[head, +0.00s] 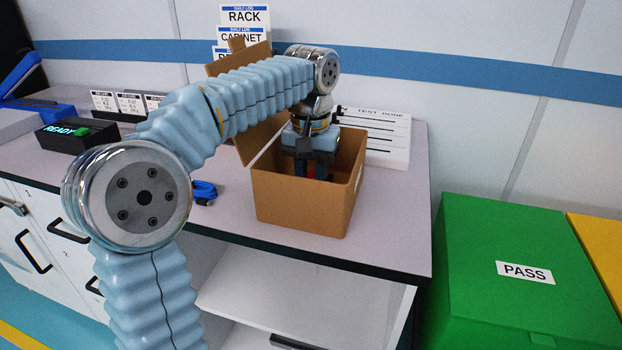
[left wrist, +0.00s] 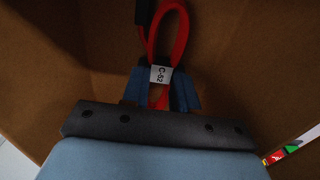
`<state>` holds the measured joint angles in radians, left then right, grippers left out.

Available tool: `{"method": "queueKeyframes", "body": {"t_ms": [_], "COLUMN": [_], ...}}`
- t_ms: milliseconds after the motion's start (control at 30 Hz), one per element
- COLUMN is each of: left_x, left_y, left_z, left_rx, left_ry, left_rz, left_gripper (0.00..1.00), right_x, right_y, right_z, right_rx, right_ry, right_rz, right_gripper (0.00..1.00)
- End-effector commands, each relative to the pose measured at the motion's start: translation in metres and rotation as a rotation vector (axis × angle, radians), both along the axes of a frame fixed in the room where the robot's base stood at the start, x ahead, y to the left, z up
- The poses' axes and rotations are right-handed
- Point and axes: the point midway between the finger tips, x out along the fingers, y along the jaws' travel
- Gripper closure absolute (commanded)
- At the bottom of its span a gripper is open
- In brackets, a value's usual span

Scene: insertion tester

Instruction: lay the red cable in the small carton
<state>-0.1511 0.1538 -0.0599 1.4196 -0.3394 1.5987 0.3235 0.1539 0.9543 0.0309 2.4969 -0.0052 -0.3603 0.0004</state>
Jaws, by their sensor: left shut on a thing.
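The small carton (head: 300,211) stands open on the table, with a flap raised at its left. My left gripper (head: 311,172) reaches down into the carton from above. In the left wrist view the gripper (left wrist: 163,98) is shut on the red cable (left wrist: 180,32), at the white tag marked C-52 (left wrist: 161,74). The cable loops beyond the fingertips and has a dark connector (left wrist: 145,14). Brown carton walls surround it. Whether the cable touches the carton floor I cannot tell. In the head view only a bit of red shows between the fingers. My right gripper is not in view.
A blue cable (head: 204,192) lies on the table left of the carton. A black READY device (head: 75,135) sits at the left. A green PASS bin (head: 520,290) stands right of the table.

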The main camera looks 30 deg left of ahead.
Motion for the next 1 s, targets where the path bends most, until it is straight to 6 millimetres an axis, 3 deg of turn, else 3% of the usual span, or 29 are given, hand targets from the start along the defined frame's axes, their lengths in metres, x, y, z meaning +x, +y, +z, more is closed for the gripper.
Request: {"method": "queueKeyframes", "body": {"t_ms": [167,200,333,600,733,1000], "left_x": [0.000,0.000,0.000,0.000,0.000,0.002], "left_y": [0.000,0.000,0.000,0.000,0.000,-0.001], "left_z": [-0.004,-0.003,-0.003,-0.002,0.008,0.067], "left_rx": [0.000,0.000,0.000,0.000,0.000,0.000], "left_ry": [0.001,0.001,0.001,0.001,0.000,-0.004], "left_rz": [-0.001,-0.001,-0.001,-0.001,-0.001,-0.002], "left_gripper": [1.00,0.68,0.48,0.47,0.47,0.47], "right_x": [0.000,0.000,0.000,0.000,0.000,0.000], "right_y": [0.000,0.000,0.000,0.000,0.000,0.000], "right_z": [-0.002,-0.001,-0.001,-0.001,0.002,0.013], "right_rx": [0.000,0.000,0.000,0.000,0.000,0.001], "right_ry": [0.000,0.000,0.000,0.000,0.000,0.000], "right_rz": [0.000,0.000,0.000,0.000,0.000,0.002], "right_gripper": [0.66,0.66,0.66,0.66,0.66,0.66]}}
